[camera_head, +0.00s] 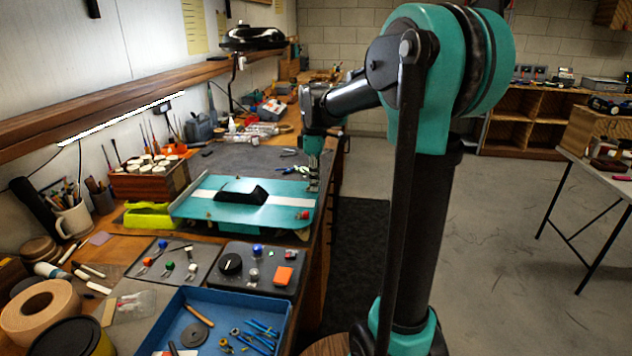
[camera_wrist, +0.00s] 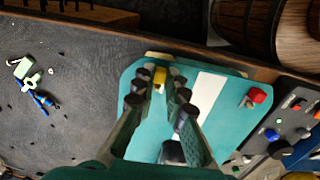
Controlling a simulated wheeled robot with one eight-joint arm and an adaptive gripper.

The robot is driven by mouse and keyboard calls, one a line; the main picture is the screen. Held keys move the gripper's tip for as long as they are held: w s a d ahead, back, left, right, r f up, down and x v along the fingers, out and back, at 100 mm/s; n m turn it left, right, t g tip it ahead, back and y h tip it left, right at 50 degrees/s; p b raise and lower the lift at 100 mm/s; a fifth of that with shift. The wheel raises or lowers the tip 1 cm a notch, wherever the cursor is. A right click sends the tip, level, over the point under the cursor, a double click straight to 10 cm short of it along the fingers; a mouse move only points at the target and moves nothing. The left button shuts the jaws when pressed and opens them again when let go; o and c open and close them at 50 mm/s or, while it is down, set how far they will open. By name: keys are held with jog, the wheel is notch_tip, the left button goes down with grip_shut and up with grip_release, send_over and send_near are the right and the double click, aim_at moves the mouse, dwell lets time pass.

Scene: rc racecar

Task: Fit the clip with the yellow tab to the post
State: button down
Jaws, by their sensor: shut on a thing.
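A small clip with a yellow tab (camera_wrist: 159,76) sits between the fingertips of my gripper (camera_wrist: 157,80) in the wrist view. The gripper is shut on it, over the edge of a teal plate (camera_wrist: 213,122). In the head view my gripper (camera_head: 313,183) is at the plate's far right corner. The teal plate (camera_head: 240,220) has a white stripe and a black raised block (camera_head: 241,192). A red-tabbed clip (camera_head: 303,215) is at its near right corner, also seen in the wrist view (camera_wrist: 257,96). The post under the yellow-tabbed clip is hidden; contact cannot be told.
A dark tray (camera_head: 205,252) with several coloured clips and a black control box (camera_head: 262,268) lie in front of the plate. A blue tray (camera_head: 190,302) holds tools. A yellow-green holder (camera_head: 148,216) stands left. Small tools (camera_head: 288,153) lie on the dark mat behind.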

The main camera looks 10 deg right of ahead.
jog(key=c, duration=1.5)
grip_release()
notch_tip(320, 180, up, 12)
